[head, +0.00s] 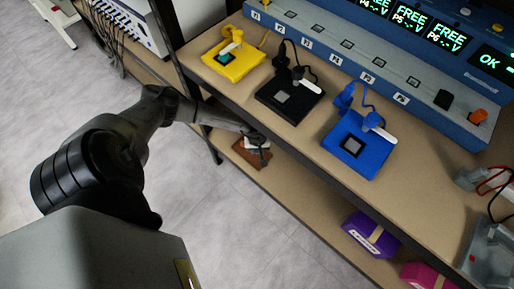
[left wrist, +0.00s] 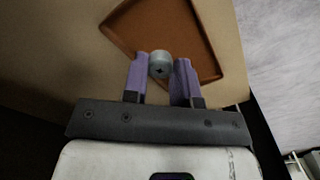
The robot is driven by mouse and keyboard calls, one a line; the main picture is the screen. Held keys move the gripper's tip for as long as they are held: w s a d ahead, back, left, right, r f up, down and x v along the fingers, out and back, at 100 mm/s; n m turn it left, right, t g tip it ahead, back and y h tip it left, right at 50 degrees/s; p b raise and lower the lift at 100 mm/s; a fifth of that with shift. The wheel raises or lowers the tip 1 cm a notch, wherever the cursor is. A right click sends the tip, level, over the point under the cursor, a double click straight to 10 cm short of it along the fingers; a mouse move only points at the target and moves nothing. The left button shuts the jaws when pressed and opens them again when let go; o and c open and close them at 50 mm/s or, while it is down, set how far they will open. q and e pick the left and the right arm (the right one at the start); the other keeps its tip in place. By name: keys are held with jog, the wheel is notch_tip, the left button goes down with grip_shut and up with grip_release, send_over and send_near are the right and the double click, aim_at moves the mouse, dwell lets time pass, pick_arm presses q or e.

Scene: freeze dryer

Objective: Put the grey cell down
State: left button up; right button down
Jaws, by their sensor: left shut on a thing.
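The grey cell (left wrist: 160,64) is a small round-ended cylinder, seen nearly end-on with a dark mark on its end. My left gripper (left wrist: 161,74) is shut on it between two purple fingers. In the left wrist view the cell shows in front of a brown tray (left wrist: 180,30); I cannot tell whether it touches the tray. In the head view my left gripper (head: 262,153) reaches under the bench top to the same brown tray (head: 243,156) on the lower shelf, and the cell cannot be made out there. My right gripper is not in view.
The bench top's front edge (head: 290,147) lies just above my left arm. Yellow (head: 233,66), black (head: 289,97) and blue (head: 357,147) holders stand on the bench. A purple box (head: 370,236) and a pink box (head: 428,277) sit farther along the lower shelf, with bare shelf between.

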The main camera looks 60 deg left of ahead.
aim_at(257, 156)
pick_arm(q)
notch_tip(257, 156, down, 4)
jog(key=b, duration=0.2)
jog(key=shift+b, duration=0.4)
jog(key=shift+s, duration=0.1)
jog(key=shift+f, duration=0.1)
jog(key=o, duration=0.7)
jog(key=shift+o, duration=0.2)
